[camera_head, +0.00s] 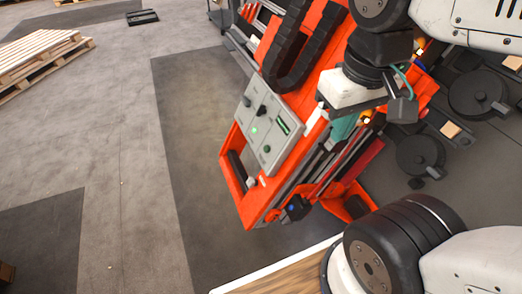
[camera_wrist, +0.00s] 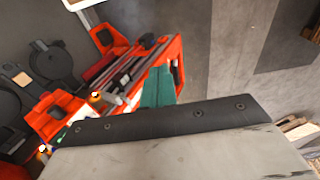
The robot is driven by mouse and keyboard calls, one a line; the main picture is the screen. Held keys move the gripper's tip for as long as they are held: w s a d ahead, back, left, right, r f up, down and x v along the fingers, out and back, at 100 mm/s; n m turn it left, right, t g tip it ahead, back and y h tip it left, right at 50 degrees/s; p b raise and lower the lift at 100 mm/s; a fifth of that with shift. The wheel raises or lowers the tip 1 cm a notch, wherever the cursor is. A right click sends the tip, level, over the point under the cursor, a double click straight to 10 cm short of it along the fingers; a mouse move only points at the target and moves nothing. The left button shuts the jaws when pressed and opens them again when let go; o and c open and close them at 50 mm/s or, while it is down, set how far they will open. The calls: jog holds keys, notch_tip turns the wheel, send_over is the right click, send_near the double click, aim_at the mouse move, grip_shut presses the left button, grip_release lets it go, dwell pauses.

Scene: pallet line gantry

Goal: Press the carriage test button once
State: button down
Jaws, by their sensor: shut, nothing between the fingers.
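A grey control panel (camera_head: 275,133) sits on the orange carriage frame (camera_head: 240,205) in the head view. It carries dark knobs, a bright green light (camera_head: 254,130), a dark green round button (camera_head: 267,148) and a dark slot. I cannot read which control is the carriage test button. My gripper (camera_head: 343,128), with teal fingers, is just right of the panel, over the carriage's right side, and apart from the buttons. The shut fingers also show in the wrist view (camera_wrist: 158,88), with the orange frame (camera_wrist: 177,50) behind them. The panel face is not visible in the wrist view.
A black cable chain (camera_head: 298,50) runs up the orange gantry. Dark round discs (camera_head: 420,155) lie to the right. Wooden pallets (camera_head: 35,55) stand at far left. The floor left of the carriage is clear. A wooden-topped surface (camera_head: 275,278) is at the bottom.

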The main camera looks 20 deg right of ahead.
jog(key=w+d+f+g+h, duration=0.2)
jog(key=w+d+h, duration=0.2)
jog(key=w+d, duration=0.15)
jog(key=n+t+h, duration=0.7)
jog(key=n, duration=0.4)
send_over(267, 149)
jog(key=s+a, duration=0.3)
jog(key=s, duration=0.1)
notch_tip(267, 149, down, 19)
jog(key=w+a+f+n+t+y, duration=0.1)
jog(key=a+f, duration=0.3)
jog(key=f, duration=0.4)
jog(key=w+a+f+n+t+y, duration=0.2)
jog(key=w+a+f+n, duration=0.1)
jog(key=f, duration=0.5)
jog(key=shift+a+n+t, duration=0.4)
jog(key=shift+a+n, duration=0.4)
jog(key=shift+a, duration=0.1)
jog(key=shift+d+f, duration=0.1)
jog(key=shift+d, duration=0.05)
jog(key=d+f, duration=0.4)
jog(key=d, duration=0.3)
jog(key=shift+d, duration=0.3)
